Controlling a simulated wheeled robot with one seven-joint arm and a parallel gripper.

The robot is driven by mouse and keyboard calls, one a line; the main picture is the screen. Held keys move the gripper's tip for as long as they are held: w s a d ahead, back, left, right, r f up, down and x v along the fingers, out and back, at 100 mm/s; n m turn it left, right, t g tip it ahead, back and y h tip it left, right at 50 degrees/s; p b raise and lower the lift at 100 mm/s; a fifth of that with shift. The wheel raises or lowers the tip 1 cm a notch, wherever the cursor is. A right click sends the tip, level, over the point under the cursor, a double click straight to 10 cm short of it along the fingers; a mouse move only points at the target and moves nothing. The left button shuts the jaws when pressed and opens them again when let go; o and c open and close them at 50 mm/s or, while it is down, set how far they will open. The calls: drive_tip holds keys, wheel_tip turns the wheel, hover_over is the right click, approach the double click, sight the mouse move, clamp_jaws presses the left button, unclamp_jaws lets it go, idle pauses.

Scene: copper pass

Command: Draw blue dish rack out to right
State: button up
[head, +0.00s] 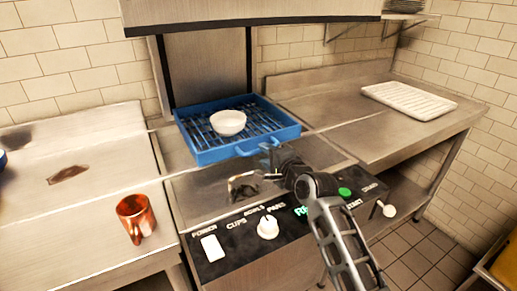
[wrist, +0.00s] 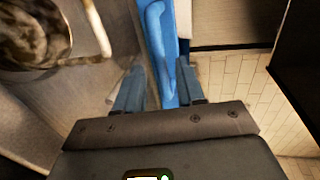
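The blue dish rack (head: 208,156) sits on the steel counter below the hood, in the head view. A white bowl (head: 228,122) stands in it. My gripper (head: 270,152) is at the rack's front edge, right of its middle. In the wrist view a blue part of the rack (wrist: 157,35) runs between the two fingers of my gripper (wrist: 160,82). The fingers stand apart on either side of it. A narrow gap seems to show on the left, and firm contact is not visible.
A copper mug (head: 136,217) stands on the left counter. A white ribbed tray (head: 409,101) lies on the right counter, whose nearer part is clear. A control panel with a white knob (head: 267,227) is below my arm. Raised posts flank the rack's back.

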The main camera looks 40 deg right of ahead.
sight(260, 151)
drive_tip(key=shift+x, duration=2.2)
clamp_jaws()
